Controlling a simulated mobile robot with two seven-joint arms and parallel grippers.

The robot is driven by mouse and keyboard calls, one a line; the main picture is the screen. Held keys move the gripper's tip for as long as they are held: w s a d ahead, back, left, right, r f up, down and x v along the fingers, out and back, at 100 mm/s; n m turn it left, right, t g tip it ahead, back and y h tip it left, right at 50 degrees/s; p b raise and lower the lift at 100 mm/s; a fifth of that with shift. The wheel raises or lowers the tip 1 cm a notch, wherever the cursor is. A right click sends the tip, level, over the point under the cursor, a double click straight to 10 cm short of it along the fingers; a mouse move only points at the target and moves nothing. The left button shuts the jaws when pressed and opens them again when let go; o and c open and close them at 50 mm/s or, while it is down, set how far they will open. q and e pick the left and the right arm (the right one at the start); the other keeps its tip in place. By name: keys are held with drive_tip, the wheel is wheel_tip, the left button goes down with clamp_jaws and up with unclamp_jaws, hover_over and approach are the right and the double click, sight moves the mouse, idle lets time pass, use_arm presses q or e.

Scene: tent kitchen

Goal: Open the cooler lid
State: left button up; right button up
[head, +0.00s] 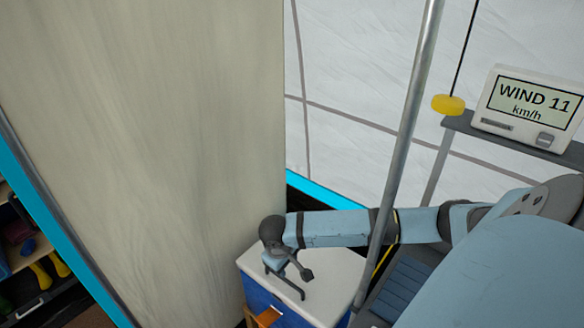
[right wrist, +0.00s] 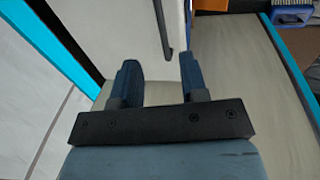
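The cooler has a blue body (head: 262,296) and a white lid (head: 335,268), low in the middle of the head view. The lid looks closed. A thin dark bar, seemingly its handle (head: 289,288), lies along the lid's left part. My right gripper (head: 288,270) is over the lid beside this bar, its two fingers apart and empty. In the right wrist view the open fingers (right wrist: 159,62) point toward the white lid (right wrist: 130,30), with the dark bar (right wrist: 165,35) beyond and between them. Whether the fingers touch the lid is unclear. My left gripper is out of view.
A tall beige panel (head: 150,130) stands left of the cooler. A grey pole (head: 405,140) rises in front of my right forearm. A wind display (head: 530,105) sits on a shelf at right, near a hanging yellow weight (head: 448,105). An orange-brown piece (head: 268,316) is at the cooler's front.

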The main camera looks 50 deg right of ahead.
sight(291, 284)
drive_tip(key=d+f, duration=0.1)
drive_tip(key=f, duration=0.3)
drive_tip(key=f+b, duration=0.1)
drive_tip(key=f, duration=0.3)
drive_tip(key=d+f+b, duration=0.1)
drive_tip(key=f, duration=0.3)
drive_tip(key=shift+w+d+f, duration=0.15)
drive_tip(key=shift+d+f, duration=0.15)
drive_tip(key=shift+c, duration=0.2)
clamp_jaws()
